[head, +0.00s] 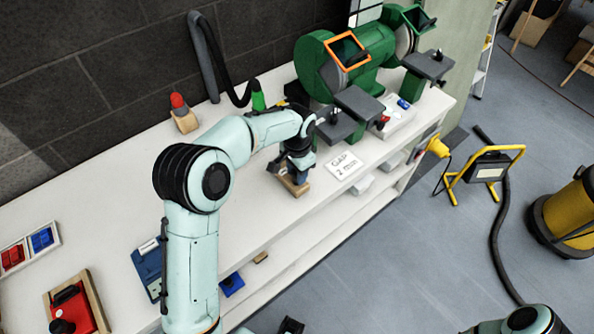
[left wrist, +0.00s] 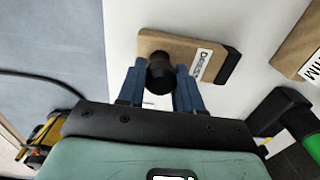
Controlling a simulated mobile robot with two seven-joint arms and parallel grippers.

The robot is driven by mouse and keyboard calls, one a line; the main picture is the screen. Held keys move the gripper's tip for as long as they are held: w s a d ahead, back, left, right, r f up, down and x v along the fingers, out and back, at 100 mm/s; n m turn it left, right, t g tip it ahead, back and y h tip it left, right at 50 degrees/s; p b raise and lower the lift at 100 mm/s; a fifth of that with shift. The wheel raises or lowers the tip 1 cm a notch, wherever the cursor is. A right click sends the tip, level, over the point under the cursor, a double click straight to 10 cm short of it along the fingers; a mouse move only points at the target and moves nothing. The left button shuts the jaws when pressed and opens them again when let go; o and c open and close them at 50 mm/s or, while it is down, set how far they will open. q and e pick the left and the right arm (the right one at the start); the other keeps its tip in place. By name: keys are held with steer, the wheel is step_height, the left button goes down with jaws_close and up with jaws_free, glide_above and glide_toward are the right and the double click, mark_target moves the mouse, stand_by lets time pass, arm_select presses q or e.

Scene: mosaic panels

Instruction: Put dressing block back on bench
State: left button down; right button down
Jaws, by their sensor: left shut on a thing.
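The dressing block (left wrist: 185,45) is a wooden block with a black end, a white label partly reading "DRESS" and a black knob (left wrist: 160,72). My left gripper (left wrist: 160,85) is shut on the knob, with a blue finger on each side. In the head view, the left gripper (head: 298,165) is over the white bench (head: 235,205) near its front edge, and the block's wooden base (head: 294,187) shows below it. The block is at or just above the bench top; I cannot tell if it touches. My right gripper is not in view.
A white "GAP 2 mm" card (head: 345,166) lies just right of the block. The green bench grinder (head: 345,60) with grey rests (head: 358,110) stands behind. A red-knobbed wooden block (head: 184,119) is at the back. A red box (head: 72,308) is at the front left.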

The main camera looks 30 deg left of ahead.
arm_select(q)
steer(key=shift+f, duration=0.3)
steer(key=c, duration=0.7)
jaws_free()
steer(key=shift+o, duration=0.2)
steer(key=shift+r, duration=0.1)
step_height(320, 180, up, 13)
steer(key=p, duration=0.1)
steer(key=shift+d, duration=0.15)
steer(key=shift+r, duration=0.1)
